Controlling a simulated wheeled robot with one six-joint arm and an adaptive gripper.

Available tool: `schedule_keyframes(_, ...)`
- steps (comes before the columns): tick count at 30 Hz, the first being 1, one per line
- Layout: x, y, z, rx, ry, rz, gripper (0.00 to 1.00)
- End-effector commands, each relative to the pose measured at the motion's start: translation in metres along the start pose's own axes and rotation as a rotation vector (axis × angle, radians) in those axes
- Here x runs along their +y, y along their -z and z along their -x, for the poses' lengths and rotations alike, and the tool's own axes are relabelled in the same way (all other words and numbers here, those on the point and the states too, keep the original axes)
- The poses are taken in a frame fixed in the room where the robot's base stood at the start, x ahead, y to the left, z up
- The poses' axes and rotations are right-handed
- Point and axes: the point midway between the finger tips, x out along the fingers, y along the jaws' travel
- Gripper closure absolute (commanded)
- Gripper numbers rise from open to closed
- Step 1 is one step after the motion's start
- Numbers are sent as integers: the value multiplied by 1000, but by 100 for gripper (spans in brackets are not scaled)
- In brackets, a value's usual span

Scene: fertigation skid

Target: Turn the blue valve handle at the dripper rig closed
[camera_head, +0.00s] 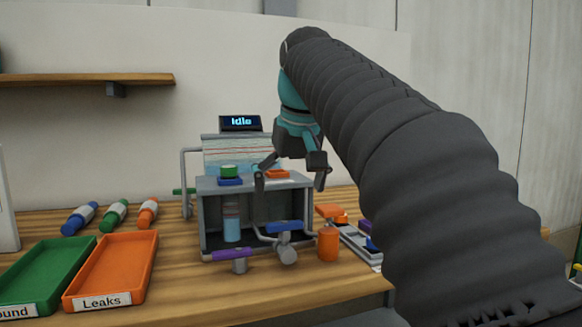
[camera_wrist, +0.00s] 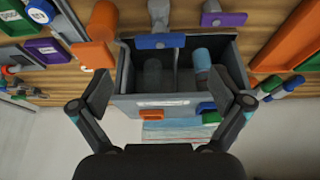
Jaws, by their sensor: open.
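The blue valve handle (camera_head: 284,227) is a flat bar on a grey valve at the front of the grey rig box (camera_head: 212,187). It lies crosswise, roughly along the box's front edge. In the wrist view the blue handle (camera_wrist: 160,42) is near the top centre, beyond my fingertips. My gripper (camera_head: 290,186) is above the box in the head view, with its fingers spread and nothing between them. The wrist view also shows my gripper (camera_wrist: 163,92) open, with one finger on each side of the box. It is apart from the handle.
A purple handle (camera_head: 233,254) is close by on the left, and an orange cylinder (camera_head: 328,246) on the right. Green (camera_head: 50,268) and orange (camera_head: 112,265) trays lie at the left. A screen (camera_head: 240,123) reading "Idle" stands behind the box.

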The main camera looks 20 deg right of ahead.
Motion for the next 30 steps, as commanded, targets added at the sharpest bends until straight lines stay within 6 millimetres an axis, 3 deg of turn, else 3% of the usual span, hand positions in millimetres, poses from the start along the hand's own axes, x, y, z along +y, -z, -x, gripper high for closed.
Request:
schedule_keyframes(3, 0, 1, 21, 2, 0, 0, 0)
schedule_keyframes(11, 0, 0, 46, -1, 0, -1, 0)
schedule_keyframes(30, 0, -3, 48, -2, 0, 0, 0)
